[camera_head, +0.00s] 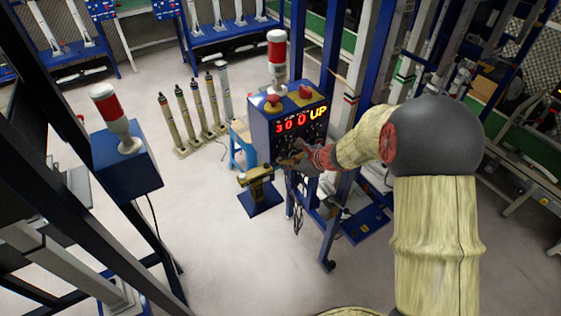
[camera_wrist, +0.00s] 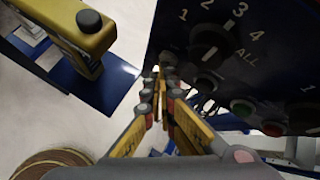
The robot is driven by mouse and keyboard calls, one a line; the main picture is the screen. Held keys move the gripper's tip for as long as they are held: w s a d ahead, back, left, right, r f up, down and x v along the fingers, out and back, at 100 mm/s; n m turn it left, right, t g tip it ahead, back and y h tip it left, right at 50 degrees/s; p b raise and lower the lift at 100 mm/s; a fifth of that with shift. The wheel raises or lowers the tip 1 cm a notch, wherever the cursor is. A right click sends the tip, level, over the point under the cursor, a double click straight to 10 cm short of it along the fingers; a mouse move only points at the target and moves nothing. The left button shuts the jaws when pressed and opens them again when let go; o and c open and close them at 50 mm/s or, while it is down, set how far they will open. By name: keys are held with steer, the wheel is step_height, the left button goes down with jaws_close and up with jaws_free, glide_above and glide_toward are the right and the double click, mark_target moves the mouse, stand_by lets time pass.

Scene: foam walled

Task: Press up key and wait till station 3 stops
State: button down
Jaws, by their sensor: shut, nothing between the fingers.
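The blue control box (camera_head: 290,125) stands in the middle of the head view. Its red display (camera_head: 302,118) reads what looks like "30 0 UP". My gripper (camera_head: 291,162) is at the lower front of the box, with its fingers shut and empty. In the wrist view, the fingertips (camera_wrist: 160,78) meet at the left edge of the dark panel (camera_wrist: 275,60). A selector knob (camera_wrist: 212,45) there is marked 1, 2, 3, 4 and ALL.
A red-and-white signal lamp (camera_head: 277,55) stands on the box. A yellow-topped stand on a blue base (camera_head: 261,199) is just below left. Another blue box (camera_head: 126,165) with a lamp is at left. Blue posts (camera_head: 345,180) rise beside my arm. The grey floor at lower middle is clear.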

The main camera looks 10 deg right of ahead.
steer(key=shift+s, duration=0.1)
stand_by(0.3)
steer(key=shift+s+d, duration=0.3)
steer(key=shift+s, duration=0.55)
steer(key=s, duration=0.1)
steer(key=s+d, duration=0.1)
steer(key=s, duration=0.1)
steer(key=s+b, duration=0.1)
steer(key=shift+s+d, duration=0.25)
steer(key=shift+s, duration=0.05)
stand_by(0.6)
